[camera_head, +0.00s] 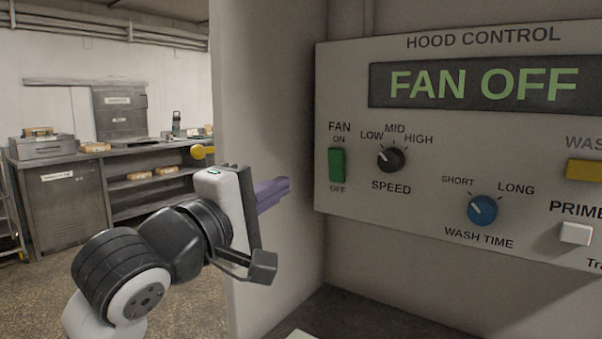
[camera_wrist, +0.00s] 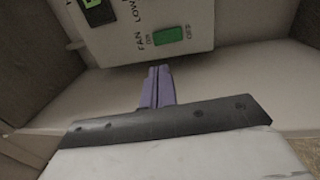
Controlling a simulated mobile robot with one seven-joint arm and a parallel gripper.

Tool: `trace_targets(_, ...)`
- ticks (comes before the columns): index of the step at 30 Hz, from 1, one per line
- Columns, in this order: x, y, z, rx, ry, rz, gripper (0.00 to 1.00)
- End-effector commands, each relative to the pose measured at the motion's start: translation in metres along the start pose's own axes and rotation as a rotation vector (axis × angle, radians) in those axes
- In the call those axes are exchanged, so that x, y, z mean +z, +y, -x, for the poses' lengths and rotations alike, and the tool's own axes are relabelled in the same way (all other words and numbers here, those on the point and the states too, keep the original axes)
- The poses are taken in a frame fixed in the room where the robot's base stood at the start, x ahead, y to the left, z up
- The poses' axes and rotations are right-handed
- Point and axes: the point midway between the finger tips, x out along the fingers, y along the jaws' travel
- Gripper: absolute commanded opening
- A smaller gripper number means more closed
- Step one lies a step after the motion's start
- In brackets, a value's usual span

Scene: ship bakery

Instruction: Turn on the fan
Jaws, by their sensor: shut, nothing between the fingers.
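The hood control panel (camera_head: 440,130) is mounted on the wall at the right in the head view, and its display (camera_head: 484,84) reads FAN OFF. The green fan switch (camera_head: 336,165) is at the panel's left end, with ON above it and OFF below it. It also shows in the wrist view (camera_wrist: 168,36), just beyond my fingertips. My gripper (camera_head: 286,188) has purple fingers, which are closed together and empty. In the head view they point right toward the panel, left of and a little lower than the switch. The fingers (camera_wrist: 158,70) appear apart from the panel.
The black speed knob (camera_head: 391,159), blue wash time knob (camera_head: 482,210), yellow button (camera_head: 584,170) and white prime button (camera_head: 576,233) share the panel. A dark surface (camera_head: 330,325) lies below it. A workbench (camera_head: 70,200) stands in the left background. The space between gripper and switch looks clear.

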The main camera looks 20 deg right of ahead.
Motion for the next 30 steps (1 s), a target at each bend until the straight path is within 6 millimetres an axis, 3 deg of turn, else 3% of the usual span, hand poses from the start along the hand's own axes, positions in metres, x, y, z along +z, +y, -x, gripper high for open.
trace_targets(12,0.002,0.004,-0.084,-0.001,-0.006,0.003,0.0)
trace_targets(18,0.001,0.002,-0.116,-0.001,-0.003,0.003,0.0)
trace_targets(24,0.001,0.001,-0.131,0.0,-0.002,0.002,0.0)
trace_targets(30,0.001,0.0,-0.133,0.0,-0.002,0.001,0.0)
